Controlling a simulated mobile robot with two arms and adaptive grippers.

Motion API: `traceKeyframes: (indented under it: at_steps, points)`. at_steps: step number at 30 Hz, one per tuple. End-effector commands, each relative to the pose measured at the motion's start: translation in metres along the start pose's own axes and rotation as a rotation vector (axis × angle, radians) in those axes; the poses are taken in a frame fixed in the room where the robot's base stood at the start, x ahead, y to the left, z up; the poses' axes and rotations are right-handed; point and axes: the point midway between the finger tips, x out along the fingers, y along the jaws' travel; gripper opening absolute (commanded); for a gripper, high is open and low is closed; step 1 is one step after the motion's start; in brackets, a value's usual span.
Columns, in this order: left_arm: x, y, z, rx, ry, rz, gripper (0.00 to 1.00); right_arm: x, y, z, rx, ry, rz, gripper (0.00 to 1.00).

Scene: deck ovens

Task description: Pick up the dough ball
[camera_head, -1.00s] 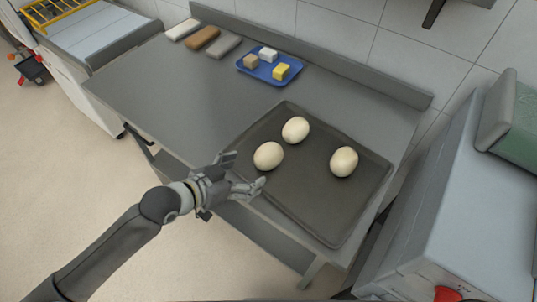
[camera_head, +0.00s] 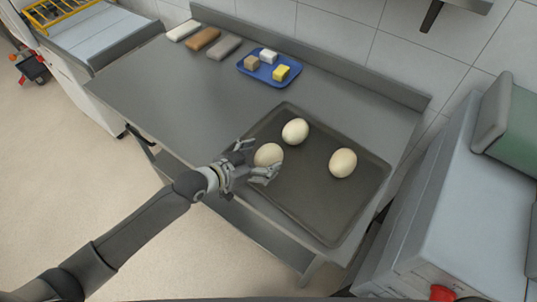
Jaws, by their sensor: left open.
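Three pale dough balls lie on a dark baking tray (camera_head: 318,205) on the steel table. The left dough ball (camera_head: 268,154) is nearest my left gripper. The back dough ball (camera_head: 295,131) and the right dough ball (camera_head: 343,162) lie apart from it. My left gripper (camera_head: 258,160) is open, with its fingers on either side of the left dough ball in the picture. The fingers partly cover the ball's lower left. I cannot tell whether they touch it. My right gripper is not in view.
A blue tray (camera_head: 252,75) with small blocks stands at the back of the steel table (camera_head: 165,100). Several coloured bars (camera_head: 204,40) lie at the back left. A grey machine (camera_head: 440,200) stands close on the right. The table's left middle is clear.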

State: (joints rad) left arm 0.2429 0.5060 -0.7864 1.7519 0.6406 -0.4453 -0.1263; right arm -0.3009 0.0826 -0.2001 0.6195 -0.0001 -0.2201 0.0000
Motion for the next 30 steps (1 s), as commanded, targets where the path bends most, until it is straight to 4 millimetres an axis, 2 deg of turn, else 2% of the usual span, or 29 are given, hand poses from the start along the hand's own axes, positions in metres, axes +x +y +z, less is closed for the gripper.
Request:
traceKeyframes:
  at_steps: [3, 9, 19, 30]
  points:
    - [0.013, -0.001, -0.002, -0.001, 0.0, 0.0, 0.83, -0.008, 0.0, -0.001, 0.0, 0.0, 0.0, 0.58]
    - [0.031, -0.001, 0.0, -0.001, 0.0, 0.0, 0.83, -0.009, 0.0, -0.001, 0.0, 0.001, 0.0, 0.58]
    - [0.035, -0.001, 0.001, 0.0, 0.0, 0.0, 0.83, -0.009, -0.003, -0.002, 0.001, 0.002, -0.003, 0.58]
    - [0.034, -0.001, 0.001, 0.0, 0.0, 0.0, 0.35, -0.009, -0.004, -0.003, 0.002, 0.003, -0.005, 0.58]
